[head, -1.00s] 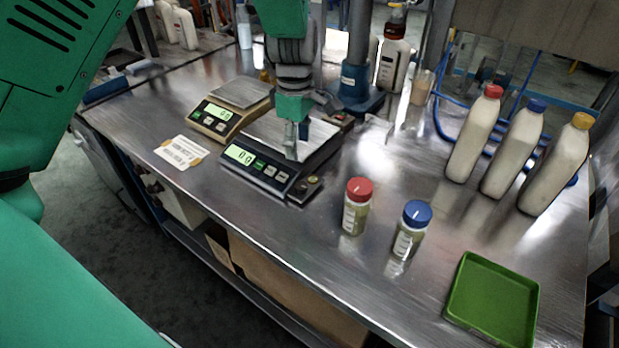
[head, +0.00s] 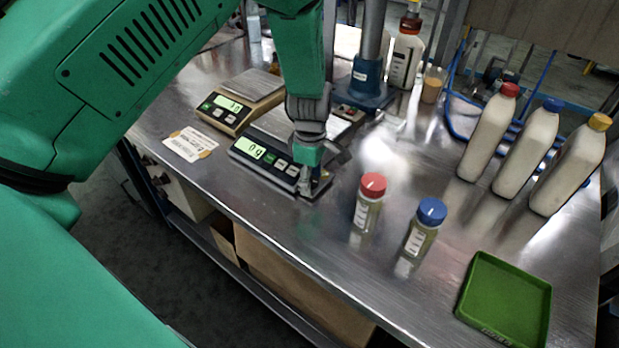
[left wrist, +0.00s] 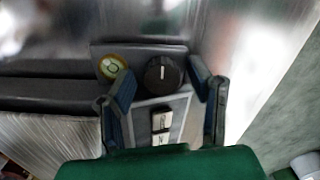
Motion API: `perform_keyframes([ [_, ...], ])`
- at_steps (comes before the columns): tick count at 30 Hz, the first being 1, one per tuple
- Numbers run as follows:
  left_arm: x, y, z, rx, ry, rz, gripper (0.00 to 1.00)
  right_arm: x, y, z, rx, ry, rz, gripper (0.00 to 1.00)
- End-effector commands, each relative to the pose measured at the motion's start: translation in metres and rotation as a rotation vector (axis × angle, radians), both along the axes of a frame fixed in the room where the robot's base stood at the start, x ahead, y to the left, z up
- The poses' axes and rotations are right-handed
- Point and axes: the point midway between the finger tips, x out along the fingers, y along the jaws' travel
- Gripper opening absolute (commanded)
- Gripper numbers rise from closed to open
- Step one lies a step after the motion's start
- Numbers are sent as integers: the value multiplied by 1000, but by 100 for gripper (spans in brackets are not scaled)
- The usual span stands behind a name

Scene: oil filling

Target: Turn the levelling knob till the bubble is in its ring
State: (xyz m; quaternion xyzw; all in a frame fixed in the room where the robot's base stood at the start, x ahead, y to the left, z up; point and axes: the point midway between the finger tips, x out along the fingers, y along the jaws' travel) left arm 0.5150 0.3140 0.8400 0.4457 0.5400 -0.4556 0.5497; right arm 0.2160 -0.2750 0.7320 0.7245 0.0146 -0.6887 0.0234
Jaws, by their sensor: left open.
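The black levelling knob (left wrist: 163,74) with a white mark shows in the left wrist view, at the corner of the dark scale (head: 243,157). Left of it sits the round yellow-green bubble level (left wrist: 112,66) with a ring; the bubble's exact place in it is too small to tell. My left gripper (left wrist: 161,84) is open, pointing down, one finger on each side of the knob, with gaps visible. In the head view my left gripper (head: 313,188) is over the scale's front right corner and hides the knob and level. My right gripper is out of view.
A second, tan scale (head: 236,117) stands behind left, with a label card (head: 191,144) before it. Right of my gripper are a red-capped jar (head: 368,203) and a blue-capped jar (head: 424,229). A green tray (head: 508,298) and several bottles stand further right.

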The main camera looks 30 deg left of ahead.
Motion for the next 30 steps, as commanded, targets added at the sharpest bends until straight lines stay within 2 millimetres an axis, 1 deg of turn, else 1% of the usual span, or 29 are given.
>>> perform_keyframes([
  [1,-1,8,0,17,1,13,48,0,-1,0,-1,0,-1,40],
  [2,-1,9,0,18,2,13,44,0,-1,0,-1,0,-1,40],
  [3,-2,8,0,19,2,13,30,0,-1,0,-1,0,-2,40],
  [5,-2,7,1,19,2,13,9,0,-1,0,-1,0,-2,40],
  [6,-2,7,1,18,2,12,0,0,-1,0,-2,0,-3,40],
  [22,0,4,2,14,-1,0,0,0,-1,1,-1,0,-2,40],
  [26,0,4,3,12,-1,-33,0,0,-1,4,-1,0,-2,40],
  [30,0,4,4,11,-3,-104,0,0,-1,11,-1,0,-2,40],
])
